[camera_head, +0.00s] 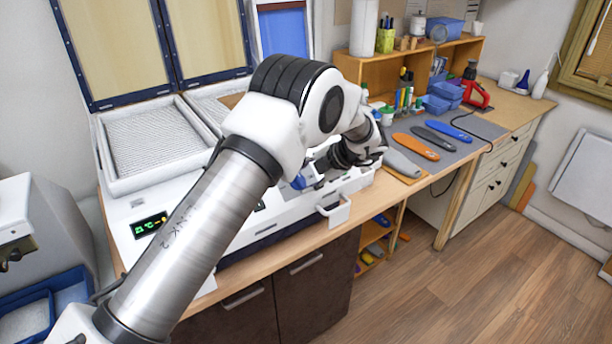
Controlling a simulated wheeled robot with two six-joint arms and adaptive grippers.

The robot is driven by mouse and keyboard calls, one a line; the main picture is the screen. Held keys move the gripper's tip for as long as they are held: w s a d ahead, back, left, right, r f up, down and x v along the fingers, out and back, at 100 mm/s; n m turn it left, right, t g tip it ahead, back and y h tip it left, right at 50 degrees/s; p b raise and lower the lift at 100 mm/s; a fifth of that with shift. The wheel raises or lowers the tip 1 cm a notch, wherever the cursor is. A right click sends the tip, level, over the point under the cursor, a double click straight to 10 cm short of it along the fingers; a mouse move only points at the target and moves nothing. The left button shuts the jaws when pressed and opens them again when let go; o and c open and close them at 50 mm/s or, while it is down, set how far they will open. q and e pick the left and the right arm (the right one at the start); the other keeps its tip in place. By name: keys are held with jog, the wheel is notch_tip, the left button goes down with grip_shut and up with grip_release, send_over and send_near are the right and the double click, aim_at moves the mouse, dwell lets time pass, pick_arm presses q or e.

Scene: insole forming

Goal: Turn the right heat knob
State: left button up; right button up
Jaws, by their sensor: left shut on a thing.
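The white heating machine (345,186) stands on the wooden bench, with a green lit display (150,225) at the left of its front panel. My left arm crosses in front of it, and my left gripper (308,178) reaches down to the right part of the panel. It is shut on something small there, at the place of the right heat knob. The knob itself is mostly hidden by the fingers and wrist, and its turn angle cannot be seen. A small blue part (298,183) shows at the fingertips. My right gripper is out of view.
A mesh-bottomed tray (150,180) sits on the machine's left, under raised framed lids (110,45). Orange (416,146), grey and blue insoles lie on a grey mat to the right. A wooden shelf (380,72) stands behind. The floor at lower right is clear.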

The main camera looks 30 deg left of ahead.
pick_arm(q)
jog(key=shift+s+f, duration=0.1)
jog(key=shift+f, duration=0.15)
jog(key=o, duration=1.2)
jog(key=shift+c, duration=0.2)
jog(key=shift+w+a, duration=0.15)
jog(key=shift+w, duration=0.1)
jog(key=v, duration=1.2)
jog(key=shift+f, duration=0.1)
